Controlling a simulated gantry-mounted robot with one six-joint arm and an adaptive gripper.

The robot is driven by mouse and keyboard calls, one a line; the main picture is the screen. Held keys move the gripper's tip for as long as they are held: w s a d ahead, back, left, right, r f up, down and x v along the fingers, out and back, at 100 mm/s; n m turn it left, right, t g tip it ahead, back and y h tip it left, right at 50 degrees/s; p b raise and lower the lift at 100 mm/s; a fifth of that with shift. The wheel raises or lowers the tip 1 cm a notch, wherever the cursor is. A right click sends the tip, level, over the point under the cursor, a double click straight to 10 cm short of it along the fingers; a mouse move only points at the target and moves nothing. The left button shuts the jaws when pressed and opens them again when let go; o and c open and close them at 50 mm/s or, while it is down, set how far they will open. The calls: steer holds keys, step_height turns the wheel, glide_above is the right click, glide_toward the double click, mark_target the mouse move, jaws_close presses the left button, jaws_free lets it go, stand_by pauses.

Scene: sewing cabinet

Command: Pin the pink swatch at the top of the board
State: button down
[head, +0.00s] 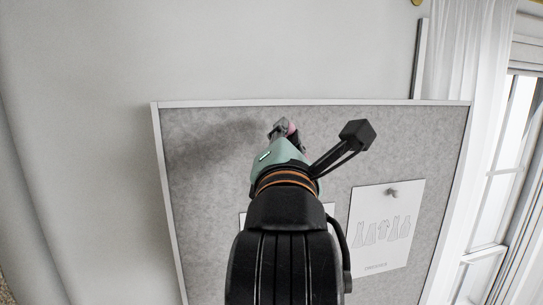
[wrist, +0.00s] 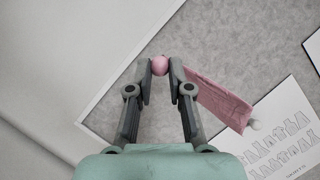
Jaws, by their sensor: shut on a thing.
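In the head view my gripper (head: 285,128) is in front of the upper part of the grey board (head: 215,190), with a little pink showing at the fingers. Whether the pin touches the board cannot be told.
A white sheet with garment outlines (head: 385,245) is on the board at right, with a grey pin (head: 392,192) at its top. Another sheet is mostly hidden behind my arm. A white frame (head: 310,103) edges the board. A curtain (head: 465,90) and window are at right.

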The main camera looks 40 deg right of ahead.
steer(key=shift+w+d, duration=0.5)
steer(key=shift+w, duration=0.4)
steer(key=shift+w+d+p, duration=0.35)
steer(key=shift+w+d, duration=0.05)
steer(key=shift+w, duration=0.4)
steer(key=shift+w+d+p, duration=0.35)
steer(key=shift+w+d, duration=0.1)
steer(key=shift+w, duration=0.3)
steer(key=shift+w+d+p, duration=0.35)
steer(key=shift+w+d, duration=0.05)
steer(key=shift+w, duration=0.4)
steer(key=shift+w+d, duration=0.15)
steer(key=shift+w, duration=0.1)
steer(key=c, duration=1)
jaws_free()
steer(key=v, duration=1.2)
